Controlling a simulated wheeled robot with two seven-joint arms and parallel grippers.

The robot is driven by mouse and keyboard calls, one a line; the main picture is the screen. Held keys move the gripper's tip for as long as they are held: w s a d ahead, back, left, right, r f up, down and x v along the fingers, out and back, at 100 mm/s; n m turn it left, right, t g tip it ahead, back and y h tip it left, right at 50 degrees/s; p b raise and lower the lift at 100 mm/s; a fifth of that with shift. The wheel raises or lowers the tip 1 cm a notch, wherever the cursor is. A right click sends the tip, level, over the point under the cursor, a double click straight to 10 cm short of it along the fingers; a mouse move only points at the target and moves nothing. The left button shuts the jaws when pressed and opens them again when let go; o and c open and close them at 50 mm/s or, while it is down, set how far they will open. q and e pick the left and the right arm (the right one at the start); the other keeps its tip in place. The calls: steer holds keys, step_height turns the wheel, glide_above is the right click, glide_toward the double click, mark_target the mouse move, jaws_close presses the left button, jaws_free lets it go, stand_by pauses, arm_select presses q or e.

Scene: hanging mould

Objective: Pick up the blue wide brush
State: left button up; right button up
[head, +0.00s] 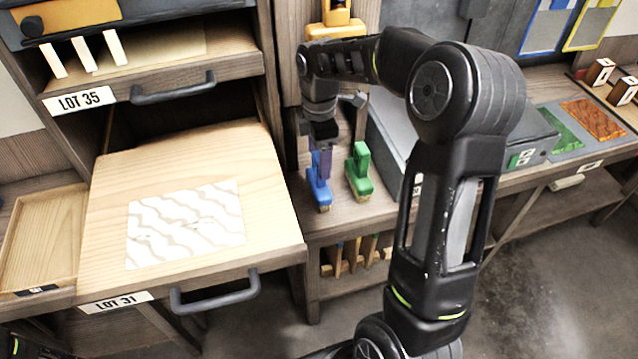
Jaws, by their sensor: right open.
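The blue wide brush (319,192) stands upright on the wooden bench shelf, bristles down, left of a green brush (359,172). My right gripper (321,148) points down right above the blue brush, with its jaws open around or just over the top of the handle. The gripper hides part of the handle, and I cannot tell whether the fingers touch it. My left gripper is not in view.
A wooden board with a white wavy sheet (186,224) rests on the open LOT 31 drawer at the left. A yellow object (335,22) stands behind my right wrist. A grey case (535,135) lies right of the brushes. Several brushes hang below the shelf.

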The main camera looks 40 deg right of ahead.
step_height(320, 180, down, 5)
steer(key=shift+r+p, duration=0.1)
steer(key=shift+p, duration=0.5)
jaws_close()
stand_by(0.8)
